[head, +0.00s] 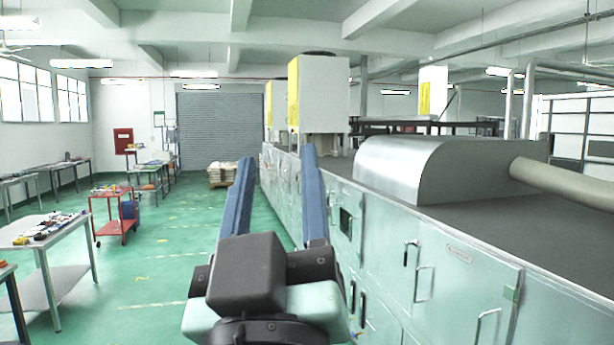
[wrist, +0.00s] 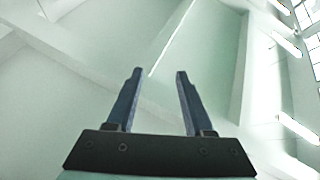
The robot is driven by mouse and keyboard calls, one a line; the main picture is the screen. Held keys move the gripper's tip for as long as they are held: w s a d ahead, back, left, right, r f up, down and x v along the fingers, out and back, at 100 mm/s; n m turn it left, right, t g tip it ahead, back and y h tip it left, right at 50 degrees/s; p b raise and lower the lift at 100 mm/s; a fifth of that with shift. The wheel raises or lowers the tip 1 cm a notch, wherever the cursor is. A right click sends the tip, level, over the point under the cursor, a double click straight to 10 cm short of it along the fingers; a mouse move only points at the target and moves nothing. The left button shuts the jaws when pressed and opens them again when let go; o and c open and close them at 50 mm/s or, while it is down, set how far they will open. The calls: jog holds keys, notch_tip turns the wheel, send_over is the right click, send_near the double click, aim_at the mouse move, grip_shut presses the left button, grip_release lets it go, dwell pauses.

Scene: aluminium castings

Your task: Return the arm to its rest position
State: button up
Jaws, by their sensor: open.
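My gripper (head: 278,155) stands in the lower middle of the head view, its two blue fingers apart and pointing up and away from me. It also shows in the wrist view (wrist: 159,72), open with nothing between the fingers. In the head view the gripper is in front of the left side of the long row of pale green cabinets (head: 455,275). No object touches the fingers.
A silver curved hood (head: 430,165) with a thick pipe (head: 565,182) sits on the cabinets at right. A metal table (head: 60,228) with small items and a red cart (head: 110,212) stand at left. A green floor aisle is clear between them. A loaded pallet (head: 222,175) lies farther back.

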jog(key=s+d+r+m+t, duration=0.2)
jog(key=s+r+m, duration=0.1)
jog(key=s+r, duration=0.2)
jog(key=shift+s+d+r+t+h, duration=0.2)
jog(key=shift+s+d+t+h, duration=0.05)
jog(key=shift+t+h, duration=0.15)
notch_tip(320, 180, down, 16)
jog(key=b, duration=1.5)
jog(key=shift+d+r+m, duration=0.2)
jog(key=shift+m, duration=0.1)
jog(key=shift+d, duration=0.1)
